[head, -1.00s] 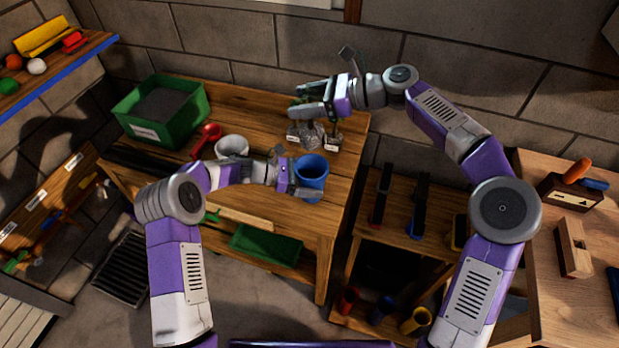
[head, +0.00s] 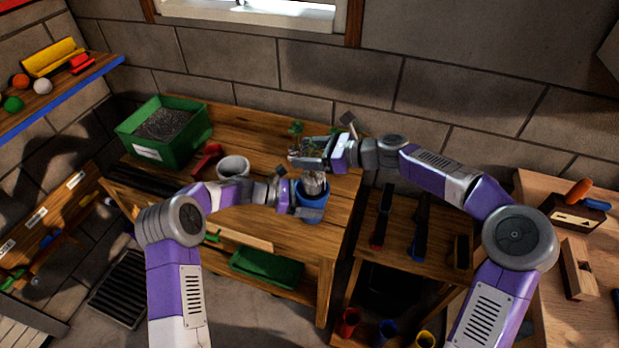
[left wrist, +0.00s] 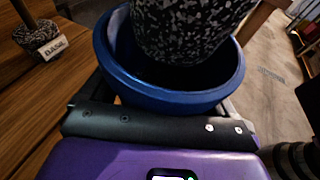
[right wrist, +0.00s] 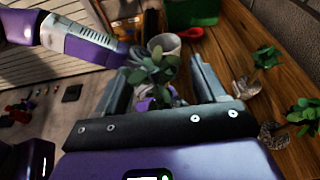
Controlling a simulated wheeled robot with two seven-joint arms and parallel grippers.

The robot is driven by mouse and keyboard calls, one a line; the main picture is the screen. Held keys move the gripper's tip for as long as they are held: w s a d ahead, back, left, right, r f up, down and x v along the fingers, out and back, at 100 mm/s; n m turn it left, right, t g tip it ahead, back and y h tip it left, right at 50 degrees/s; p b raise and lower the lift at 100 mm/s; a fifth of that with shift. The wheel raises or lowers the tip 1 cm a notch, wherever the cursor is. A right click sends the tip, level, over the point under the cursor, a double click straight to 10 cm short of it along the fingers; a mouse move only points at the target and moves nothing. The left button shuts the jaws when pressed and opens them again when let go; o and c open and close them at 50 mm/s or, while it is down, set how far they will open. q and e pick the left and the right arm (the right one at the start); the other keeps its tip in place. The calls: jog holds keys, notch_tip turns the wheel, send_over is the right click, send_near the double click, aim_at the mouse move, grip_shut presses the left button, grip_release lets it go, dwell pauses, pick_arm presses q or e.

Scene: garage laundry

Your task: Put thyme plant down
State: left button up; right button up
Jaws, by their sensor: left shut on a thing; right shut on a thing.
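The thyme plant, with a speckled grey root ball (head: 313,182), hangs from my right gripper (head: 300,157), which is shut on it. Its green leaves show between the fingers in the right wrist view (right wrist: 155,68); no label on it can be read. My left gripper (head: 284,192) is shut on the blue pot (head: 310,206) near the bench's right end. In the left wrist view the root ball (left wrist: 190,28) is at the mouth of the blue pot (left wrist: 170,98). I cannot tell how deep it sits, and the pot's bottom is hidden.
Two other plants (right wrist: 265,60) (right wrist: 300,112) stand on the wooden bench (head: 255,125) behind; one has a basil label (left wrist: 50,48). A white pot (head: 233,168), a red scoop (head: 207,157) and a green soil bin (head: 165,133) are to the left.

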aim_at(310, 175)
jog(key=shift+f, duration=2.8)
jog(key=shift+f, duration=0.15)
jog(key=o, duration=1.6)
jog(key=shift+c, duration=0.2)
jog(key=shift+d+r, duration=0.2)
jog(key=v, duration=1.1)
jog(key=shift+d, duration=0.3)
jog(key=shift+s, duration=0.1)
